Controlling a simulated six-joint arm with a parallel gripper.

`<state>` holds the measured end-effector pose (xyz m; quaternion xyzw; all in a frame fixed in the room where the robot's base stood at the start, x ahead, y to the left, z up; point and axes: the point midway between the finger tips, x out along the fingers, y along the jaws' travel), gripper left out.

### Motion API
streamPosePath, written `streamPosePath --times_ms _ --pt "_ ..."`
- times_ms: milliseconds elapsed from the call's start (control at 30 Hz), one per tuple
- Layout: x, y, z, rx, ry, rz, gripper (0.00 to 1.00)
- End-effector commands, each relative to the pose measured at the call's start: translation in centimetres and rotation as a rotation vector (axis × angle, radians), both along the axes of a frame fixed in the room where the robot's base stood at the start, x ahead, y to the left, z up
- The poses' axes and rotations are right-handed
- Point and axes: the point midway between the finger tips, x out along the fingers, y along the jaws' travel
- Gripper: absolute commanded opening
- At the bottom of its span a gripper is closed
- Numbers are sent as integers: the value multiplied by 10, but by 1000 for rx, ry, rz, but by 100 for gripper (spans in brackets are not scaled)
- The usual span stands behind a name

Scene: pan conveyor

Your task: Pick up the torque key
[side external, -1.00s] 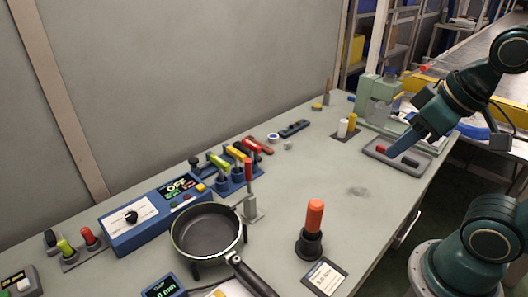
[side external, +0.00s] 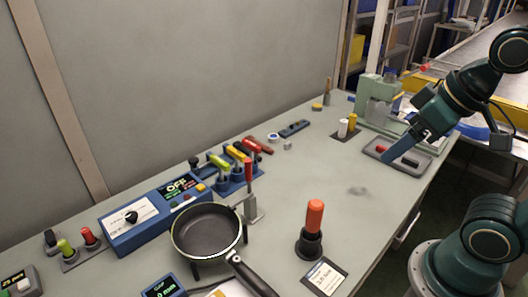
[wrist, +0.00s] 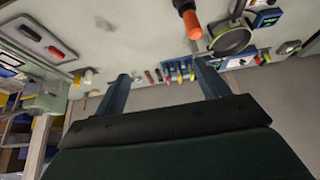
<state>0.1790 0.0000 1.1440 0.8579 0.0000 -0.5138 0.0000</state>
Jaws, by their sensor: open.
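The torque key looks to be the tool with an orange-red handle (side external: 315,216), upright in a black round holder (side external: 308,244) near the bench's front edge. In the wrist view the orange handle (wrist: 192,25) is at the top, right of centre. My gripper (side external: 388,158) is at the right, over the grey tray and well away from the key. In the wrist view its two blue fingers (wrist: 162,70) are spread apart with nothing between them. The lower part of the key is hidden in the holder.
A black pan (side external: 207,231) on a stand is left of the key. A small card (side external: 324,276) lies in front of the holder. A blue control box (side external: 155,215) and colored-handled tools stand behind. A grey tray (side external: 422,165) holds red and dark pieces. The bench between tray and key is clear.

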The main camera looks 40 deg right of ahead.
Motion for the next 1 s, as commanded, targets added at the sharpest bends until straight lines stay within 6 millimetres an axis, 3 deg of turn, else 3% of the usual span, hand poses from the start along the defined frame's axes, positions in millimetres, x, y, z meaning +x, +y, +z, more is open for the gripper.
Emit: streamPosePath --times_ms 33,100,567,767,1000 --pt "0 0 0 0 0 0 84" --pt "0 0 0 0 0 0 95" --pt "7 0 6 12 10 -24 95" --pt "32 -1 21 53 40 -108 95" --pt "80 -2 43 124 96 -267 95"
